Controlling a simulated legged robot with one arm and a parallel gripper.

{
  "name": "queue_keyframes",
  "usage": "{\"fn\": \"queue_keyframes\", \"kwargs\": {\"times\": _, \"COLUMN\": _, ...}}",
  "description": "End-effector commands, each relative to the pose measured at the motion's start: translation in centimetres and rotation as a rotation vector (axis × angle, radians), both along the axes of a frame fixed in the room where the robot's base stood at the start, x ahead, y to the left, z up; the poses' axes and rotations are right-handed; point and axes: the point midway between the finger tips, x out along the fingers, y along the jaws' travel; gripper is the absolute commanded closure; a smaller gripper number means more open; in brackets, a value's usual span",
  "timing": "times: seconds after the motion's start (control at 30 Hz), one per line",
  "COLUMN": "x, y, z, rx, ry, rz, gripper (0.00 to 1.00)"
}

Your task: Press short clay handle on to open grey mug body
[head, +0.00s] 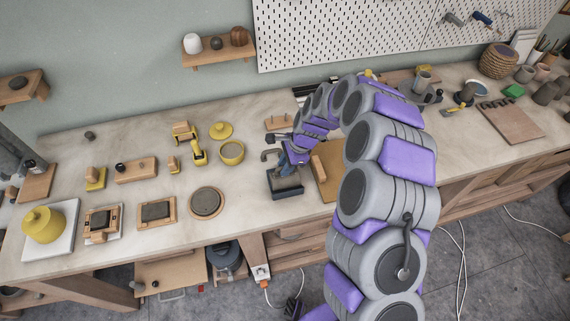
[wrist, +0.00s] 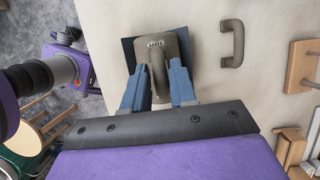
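In the wrist view, the grey-brown mug body (wrist: 184,47) sits on a dark blue-grey tray (wrist: 129,50). A curved grey handle piece (wrist: 157,66) shows against it, between the two blue fingers of my gripper (wrist: 158,78). The fingers stand close on either side of this piece; contact is not clear. A second, loose grey handle (wrist: 232,43) lies on the bench to the right of the tray. In the head view, my gripper (head: 293,158) is low over the dark tray (head: 287,191), and the loose handle (head: 270,153) lies behind it. The fingers partly hide the mug body.
A wooden board (head: 326,172) lies just right of the tray, beside my arm. A round grey disc (head: 206,202) and a yellow pot (head: 231,153) stand to the left. A wooden rack (head: 278,123) is behind. The bench's front edge is close to the tray.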

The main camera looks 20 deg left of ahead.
Motion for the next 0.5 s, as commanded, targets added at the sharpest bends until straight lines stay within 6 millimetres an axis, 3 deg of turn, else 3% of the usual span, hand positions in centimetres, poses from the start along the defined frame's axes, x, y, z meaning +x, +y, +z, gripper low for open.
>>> {"fn": "queue_keyframes", "kwargs": {"times": 0.2, "x": 0.04, "y": -0.01, "z": 0.01, "rx": 0.001, "ry": -0.001, "rz": 0.0, "gripper": 0.54}}
{"fn": "queue_keyframes", "kwargs": {"times": 0.5, "x": 0.13, "y": -0.11, "z": 0.36, "rx": 0.001, "ry": -0.002, "rz": -0.001, "gripper": 0.54}}
